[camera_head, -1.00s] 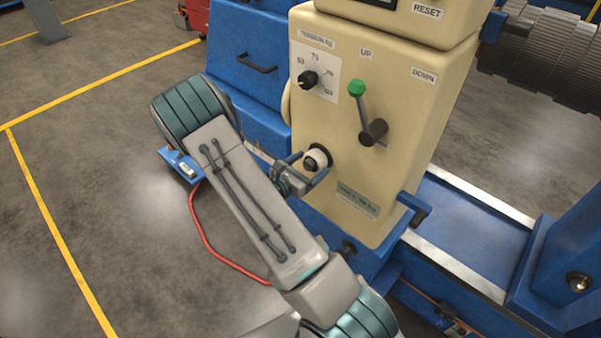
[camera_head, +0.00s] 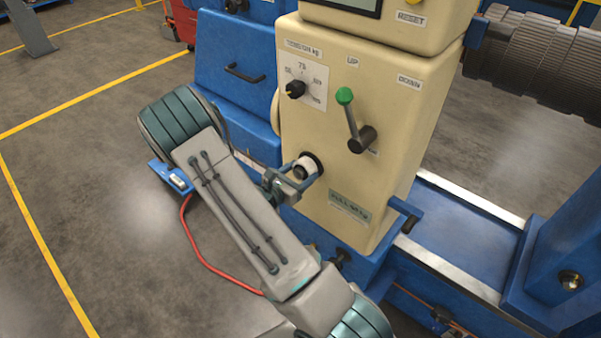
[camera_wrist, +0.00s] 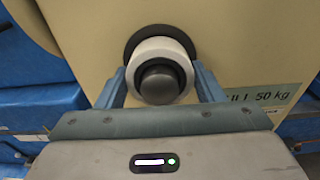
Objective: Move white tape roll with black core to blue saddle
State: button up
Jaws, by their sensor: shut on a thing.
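The white tape roll with its black core (camera_head: 305,167) is at the front face of the cream cabinet, in front of a dark round disc. In the wrist view the roll (camera_wrist: 160,50) shows as a white ring around a dark round core. My gripper (camera_head: 292,178) is shut on the roll, one blue-grey finger on each side of it in the wrist view (camera_wrist: 160,84). I cannot tell whether the roll still touches the disc. Blue machine parts lie below the cabinet, including a blue base (camera_head: 352,268); which part is the saddle I cannot tell.
The cream cabinet (camera_head: 385,110) carries a dial (camera_head: 295,88) and a green-knobbed lever (camera_head: 350,118) above the roll. A blue bed with pale rails (camera_head: 465,225) runs at right, near a blue upright (camera_head: 570,250). A red cable (camera_head: 203,255) lies on the open floor at left.

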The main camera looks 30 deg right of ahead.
jog(key=v, duration=0.8)
jog(key=shift+a+p, duration=0.2)
jog(key=shift+p, duration=0.15)
dwell(0.6)
